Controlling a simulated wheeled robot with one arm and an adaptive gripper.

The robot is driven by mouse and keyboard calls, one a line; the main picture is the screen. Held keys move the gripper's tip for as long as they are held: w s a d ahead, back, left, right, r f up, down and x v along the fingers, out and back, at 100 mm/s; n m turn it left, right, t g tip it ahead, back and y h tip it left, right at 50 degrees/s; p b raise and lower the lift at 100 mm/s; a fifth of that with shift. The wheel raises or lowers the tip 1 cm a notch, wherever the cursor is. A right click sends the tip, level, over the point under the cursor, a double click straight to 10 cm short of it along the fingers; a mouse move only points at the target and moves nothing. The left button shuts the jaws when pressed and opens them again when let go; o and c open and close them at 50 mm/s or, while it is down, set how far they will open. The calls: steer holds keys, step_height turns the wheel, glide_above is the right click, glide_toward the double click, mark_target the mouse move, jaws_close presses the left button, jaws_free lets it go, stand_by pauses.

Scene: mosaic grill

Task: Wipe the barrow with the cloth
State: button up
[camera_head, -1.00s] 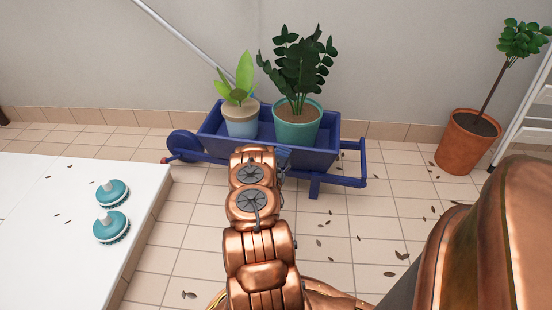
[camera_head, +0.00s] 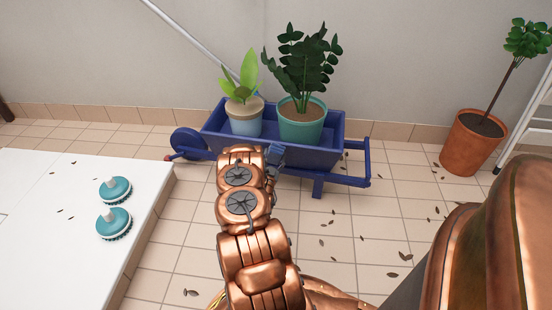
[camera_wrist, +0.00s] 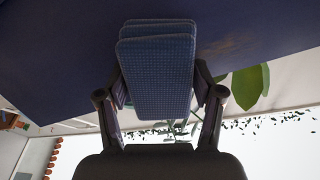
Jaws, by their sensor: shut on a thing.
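The blue barrow (camera_head: 320,158) stands on the tiles by the wall, with two potted plants in it. In the wrist view its dark blue panel (camera_wrist: 60,50) fills the top, with a brownish smudge (camera_wrist: 232,46) right of the cloth. My gripper (camera_wrist: 160,95) is shut on the folded blue checked cloth (camera_wrist: 155,75). The cloth lies over the panel in the picture; I cannot tell whether it touches. In the head view my gripper (camera_head: 274,156) is at the barrow's near side, mostly hidden behind my copper arm.
A teal pot (camera_head: 301,128) and a cream-and-blue pot (camera_head: 244,122) sit in the barrow. A white platform (camera_head: 60,215) with two teal brushes (camera_head: 114,223) is at left. A terracotta pot (camera_head: 470,150) and a white ladder (camera_head: 530,120) stand at right. Leaves litter the floor.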

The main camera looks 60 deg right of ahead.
mark_target(263, 148)
steer(key=shift+w+a+b, duration=0.25)
steer(key=shift+w+b, duration=0.2)
steer(key=shift+w, duration=0.9)
steer(key=shift+w+a+b, duration=0.2)
steer(key=shift+w+b, duration=0.2)
steer(key=shift+w, duration=0.95)
steer(key=shift+w+a+r, duration=0.1)
steer(key=shift+w, duration=0.55)
steer(key=shift+c, duration=0.9)
steer(key=w, duration=0.1)
steer(key=w+a+b, duration=0.1)
steer(key=w, duration=0.1)
steer(key=shift+w, duration=0.1)
steer(key=shift+a, duration=0.1)
steer(key=shift+b+v, duration=0.7)
steer(key=shift+v, duration=2.3)
steer(key=shift+b+v, duration=0.45)
steer(key=shift+v, duration=1.05)
